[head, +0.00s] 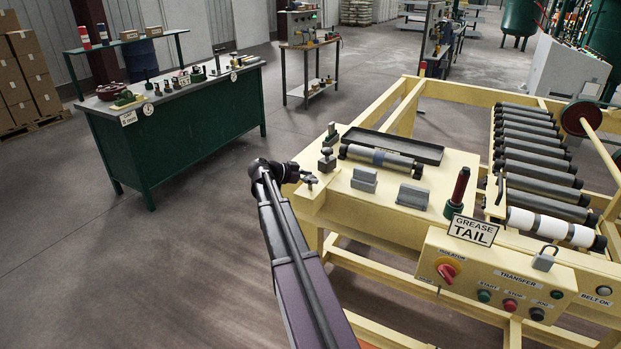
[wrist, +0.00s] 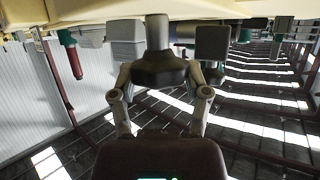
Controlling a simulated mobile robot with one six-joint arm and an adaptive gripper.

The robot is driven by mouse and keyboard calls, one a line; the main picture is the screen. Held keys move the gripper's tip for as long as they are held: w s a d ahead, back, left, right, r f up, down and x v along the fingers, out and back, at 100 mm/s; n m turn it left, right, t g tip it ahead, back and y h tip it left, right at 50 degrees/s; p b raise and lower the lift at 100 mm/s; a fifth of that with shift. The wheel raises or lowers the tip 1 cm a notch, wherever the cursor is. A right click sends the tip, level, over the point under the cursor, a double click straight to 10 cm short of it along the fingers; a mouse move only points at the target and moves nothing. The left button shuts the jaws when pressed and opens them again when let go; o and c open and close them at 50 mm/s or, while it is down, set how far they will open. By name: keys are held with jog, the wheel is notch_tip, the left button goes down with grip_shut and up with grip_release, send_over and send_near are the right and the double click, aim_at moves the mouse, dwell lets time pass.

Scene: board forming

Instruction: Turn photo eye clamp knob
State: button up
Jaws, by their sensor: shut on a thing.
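The photo eye clamp knob (head: 311,182) stands at the near left corner of the cream machine table (head: 345,205), a dark knob on a light stem. In the wrist view, which looks upside down, the dark knob (wrist: 158,73) fills the space between the two fingers, its stem running to the cream surface at the top. My gripper (head: 303,176) reaches in from the left at the table's edge; its fingers (wrist: 160,80) are shut on the knob from both sides. A dark box-shaped part (wrist: 212,42) sits beside the stem. The knob's far side is hidden.
On the table are a dark block with a knob (head: 327,160), a roller on a black tray (head: 395,146), grey blocks (head: 364,179) and a red-handled tool (head: 459,188). A control panel (head: 495,284) is at the front. The floor to the left is clear up to the green workbench (head: 180,130).

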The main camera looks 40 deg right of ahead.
jog(key=n+t, duration=0.2)
jog(key=t, duration=0.1)
jog(key=shift+s+n+h, duration=0.2)
jog(key=shift+n+h, duration=0.1)
jog(key=shift+n, duration=0.1)
jog(key=shift+w+n+t, duration=0.15)
jog(key=shift+n+t, duration=0.85)
jog(key=shift+t, duration=0.3)
jog(key=o, duration=1.1)
jog(key=shift+d, duration=0.1)
jog(key=shift+o, duration=0.2)
jog(key=shift+w+m+g, duration=0.15)
jog(key=shift+m+g, duration=0.25)
